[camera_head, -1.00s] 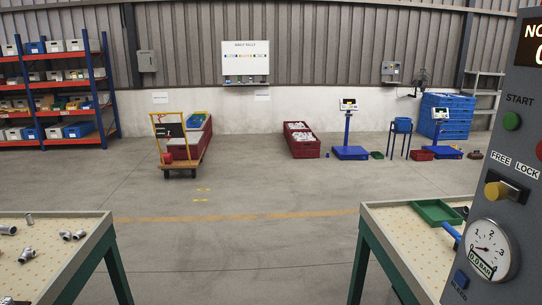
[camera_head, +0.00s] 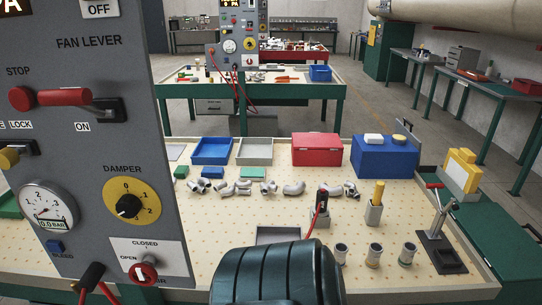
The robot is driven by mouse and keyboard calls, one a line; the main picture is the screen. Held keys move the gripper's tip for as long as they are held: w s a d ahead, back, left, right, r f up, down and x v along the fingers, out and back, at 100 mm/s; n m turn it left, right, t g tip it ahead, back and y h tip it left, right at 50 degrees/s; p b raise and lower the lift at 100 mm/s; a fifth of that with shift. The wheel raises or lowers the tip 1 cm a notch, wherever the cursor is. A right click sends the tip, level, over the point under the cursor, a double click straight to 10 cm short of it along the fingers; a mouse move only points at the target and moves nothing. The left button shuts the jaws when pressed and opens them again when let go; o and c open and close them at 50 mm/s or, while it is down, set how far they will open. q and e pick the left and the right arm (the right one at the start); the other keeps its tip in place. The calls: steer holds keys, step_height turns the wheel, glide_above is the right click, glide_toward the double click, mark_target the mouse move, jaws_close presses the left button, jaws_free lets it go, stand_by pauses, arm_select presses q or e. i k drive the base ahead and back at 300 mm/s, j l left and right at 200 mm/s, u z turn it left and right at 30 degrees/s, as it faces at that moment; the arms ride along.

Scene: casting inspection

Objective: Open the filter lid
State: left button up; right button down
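No part that I can clearly tell as the filter lid shows in the head view. A dark teal ribbed rounded body (camera_head: 275,276) fills the bottom middle, cut off by the frame edge; I cannot tell whether it belongs to the filter. A grey control panel (camera_head: 120,175) stands close at the left. It carries a red fan lever (camera_head: 62,97), a yellow damper dial (camera_head: 132,203), a pressure gauge (camera_head: 45,212) reading about zero and a red knob (camera_head: 143,271) beside an open/closed label. Neither of my grippers is in view.
A pegboard bench (camera_head: 440,282) stands behind the panel, with blue (camera_head: 211,151) and grey trays, a red box (camera_head: 317,149), a blue box (camera_head: 384,158) and several pipe fittings. A second bench (camera_head: 178,90) stands beyond. Floor shows at the right.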

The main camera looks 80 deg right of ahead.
mark_target(506, 248)
steer(key=k+z, duration=0.15)
steer(key=z, duration=0.85)
steer(key=k+l+z, duration=0.45)
steer(key=l+z, duration=0.25)
steer(key=l, duration=0.15)
steer(key=k+l+z, duration=0.35)
steer(key=l, duration=0.4)
steer(key=k+l+z, duration=0.1)
steer(key=l, duration=0.45)
steer(key=k+l, duration=0.15)
steer(key=l, duration=0.35)
steer(key=l+z, duration=0.15)
steer(key=l, duration=0.4)
steer(key=k+l, duration=0.1)
steer(key=l, duration=0.35)
steer(key=k+l, duration=0.1)
steer(key=l, duration=0.3)
steer(key=k+l, duration=0.1)
steer(key=l, duration=0.35)
steer(key=k+l, duration=0.1)
steer(key=l, duration=0.3)
